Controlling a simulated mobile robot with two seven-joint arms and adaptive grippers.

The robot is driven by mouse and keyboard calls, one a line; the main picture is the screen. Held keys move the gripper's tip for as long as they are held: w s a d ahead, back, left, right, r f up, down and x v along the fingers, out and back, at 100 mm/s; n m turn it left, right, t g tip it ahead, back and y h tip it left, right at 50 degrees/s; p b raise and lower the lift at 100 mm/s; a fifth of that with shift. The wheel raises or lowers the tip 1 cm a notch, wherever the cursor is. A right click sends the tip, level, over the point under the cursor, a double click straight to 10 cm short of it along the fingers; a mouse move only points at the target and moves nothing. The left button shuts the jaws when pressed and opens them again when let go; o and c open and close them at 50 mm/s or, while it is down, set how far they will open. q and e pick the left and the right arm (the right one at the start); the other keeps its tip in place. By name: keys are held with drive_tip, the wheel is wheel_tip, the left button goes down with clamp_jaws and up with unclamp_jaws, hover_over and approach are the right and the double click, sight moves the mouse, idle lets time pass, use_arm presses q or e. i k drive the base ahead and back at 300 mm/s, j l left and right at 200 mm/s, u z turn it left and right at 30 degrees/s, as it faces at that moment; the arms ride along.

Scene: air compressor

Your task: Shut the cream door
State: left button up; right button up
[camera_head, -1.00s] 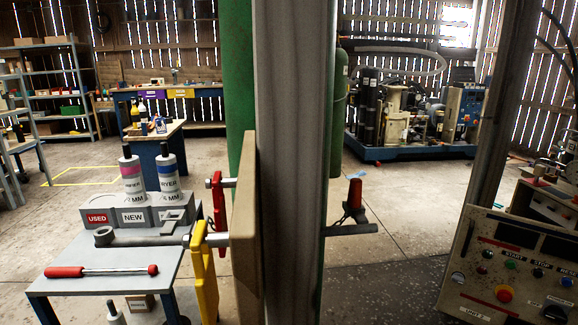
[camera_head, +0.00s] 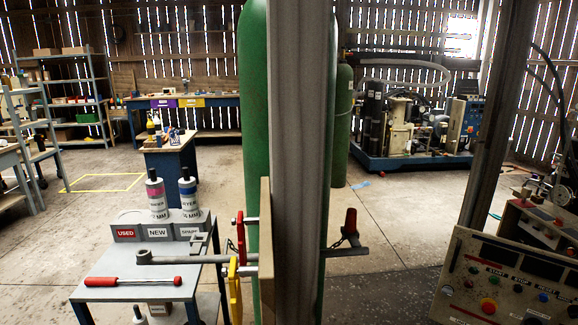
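No open cream door shows clearly. A tan board (camera_head: 266,250) stands almost edge-on against the left side of a grey post (camera_head: 302,160). Red and yellow handles are beside it, and I cannot tell whether it is the cream door. A cream control panel (camera_head: 505,275) with buttons is at the lower right. Neither of my grippers is in view.
A small table (camera_head: 110,293) at lower left holds a red-handled tool (camera_head: 133,281), a wrench (camera_head: 180,259) and two bottles. Green cylinders (camera_head: 255,120) stand behind the post. A blue-based machine (camera_head: 410,163) is at the back right. Open floor lies between.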

sight(464, 308)
drive_tip(key=z, duration=1.45)
drive_tip(key=u, duration=1.75)
drive_tip(key=l+u, duration=0.35)
drive_tip(key=l, duration=0.5)
drive_tip(key=k, duration=0.05)
